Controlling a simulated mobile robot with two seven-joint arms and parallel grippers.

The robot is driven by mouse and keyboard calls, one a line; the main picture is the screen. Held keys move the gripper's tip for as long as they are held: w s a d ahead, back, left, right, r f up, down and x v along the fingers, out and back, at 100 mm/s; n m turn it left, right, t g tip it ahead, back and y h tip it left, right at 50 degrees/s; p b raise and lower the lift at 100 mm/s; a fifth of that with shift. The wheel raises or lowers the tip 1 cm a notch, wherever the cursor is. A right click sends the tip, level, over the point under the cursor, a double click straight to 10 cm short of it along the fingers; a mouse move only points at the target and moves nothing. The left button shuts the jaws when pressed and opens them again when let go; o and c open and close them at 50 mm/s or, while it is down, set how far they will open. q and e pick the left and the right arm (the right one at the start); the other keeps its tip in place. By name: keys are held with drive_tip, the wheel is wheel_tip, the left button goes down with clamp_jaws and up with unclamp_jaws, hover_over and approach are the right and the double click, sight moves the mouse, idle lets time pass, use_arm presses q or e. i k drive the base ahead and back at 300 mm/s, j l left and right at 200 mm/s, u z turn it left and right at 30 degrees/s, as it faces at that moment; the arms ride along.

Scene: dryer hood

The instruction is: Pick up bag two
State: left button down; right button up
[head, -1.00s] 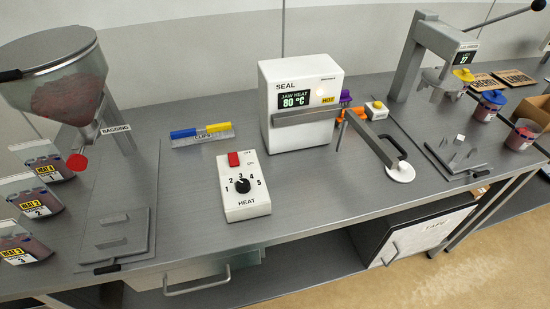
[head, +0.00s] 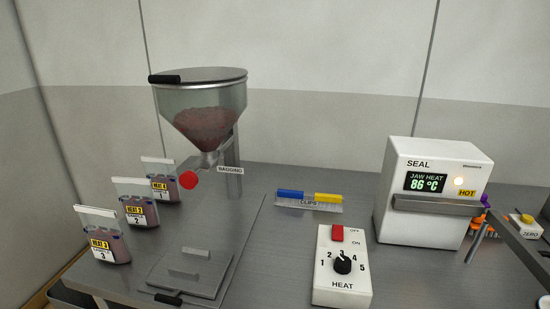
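Bag two (head: 135,205) stands upright on the left of the bench, in the middle of a slanting row of three. It is clear with a pale top strip, dark reddish contents and a yellow heat label above the number 2. Bag one (head: 161,183) stands behind it to the right, and bag three (head: 103,238) stands in front of it to the left, near the bench's left edge. Neither of my grippers shows in the head view.

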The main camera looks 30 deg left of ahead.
sight(136, 197)
drive_tip(key=u, duration=1.9)
drive_tip(key=i+j+z, duration=0.1)
drive_tip(key=j, duration=0.25)
drive_tip(key=i+j+z, duration=0.15)
drive_tip(key=j, duration=0.2)
drive_tip(key=i+j+z, duration=0.1)
drive_tip(key=j, duration=0.25)
drive_tip(key=i+j+z, duration=0.1)
drive_tip(key=j, duration=0.3)
drive_tip(key=i, duration=0.1)
